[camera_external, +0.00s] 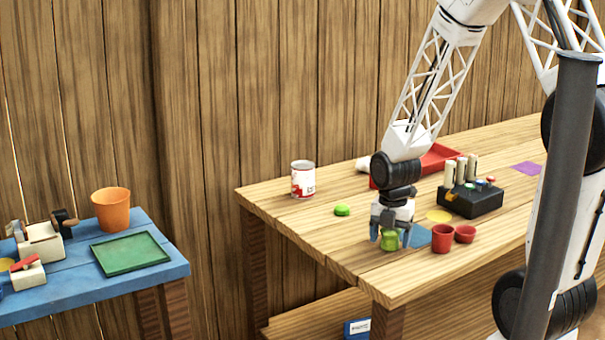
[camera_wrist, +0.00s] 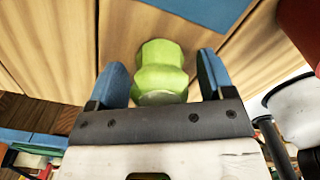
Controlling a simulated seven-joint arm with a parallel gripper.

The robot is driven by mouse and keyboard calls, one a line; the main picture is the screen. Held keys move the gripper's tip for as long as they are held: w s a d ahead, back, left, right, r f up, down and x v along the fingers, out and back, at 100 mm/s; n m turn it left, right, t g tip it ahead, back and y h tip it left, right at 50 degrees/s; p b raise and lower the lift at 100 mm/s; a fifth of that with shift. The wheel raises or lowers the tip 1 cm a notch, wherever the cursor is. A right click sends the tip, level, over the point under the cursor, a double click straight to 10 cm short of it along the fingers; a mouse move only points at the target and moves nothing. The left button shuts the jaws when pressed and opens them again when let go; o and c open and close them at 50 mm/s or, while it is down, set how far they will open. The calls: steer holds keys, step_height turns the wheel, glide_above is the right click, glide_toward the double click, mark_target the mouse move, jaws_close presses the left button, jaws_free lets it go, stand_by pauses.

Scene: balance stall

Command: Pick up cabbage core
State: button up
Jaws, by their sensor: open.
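A light green, waisted piece that looks like the cabbage core (camera_wrist: 160,62) lies between the two blue fingers of my gripper (camera_wrist: 163,76) in the wrist view. Clear gaps show on both sides of it, so the fingers are open around it and not closed on it. In the external view the green piece (camera_external: 390,241) is near the front edge of the wooden table, with my gripper (camera_external: 390,234) pointing down over it. The fingers partly hide it there.
A red cup (camera_external: 442,239) and a smaller red cup (camera_external: 465,234) stand close to the right. A blue sheet (camera_external: 418,236) lies beside my gripper. A bright green lump (camera_external: 342,210), a can (camera_external: 303,180) and a black box (camera_external: 472,200) are farther back. The table's front left is bare.

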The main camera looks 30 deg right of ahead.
steer(key=shift+c, duration=0.4)
steer(key=c, duration=0.9)
steer(key=shift+r, duration=0.1)
steer(key=shift+r, duration=0.65)
steer(key=shift+s+r, duration=0.2)
steer(key=shift+r, duration=0.35)
steer(key=shift+s+r, duration=0.15)
steer(key=shift+r, duration=0.4)
steer(key=s, duration=0.5)
steer(key=s+a+r, duration=0.1)
steer(key=s, duration=0.9)
steer(key=shift+s+a+r, duration=0.1)
steer(key=shift+a+r, duration=0.1)
steer(key=shift+a, duration=0.1)
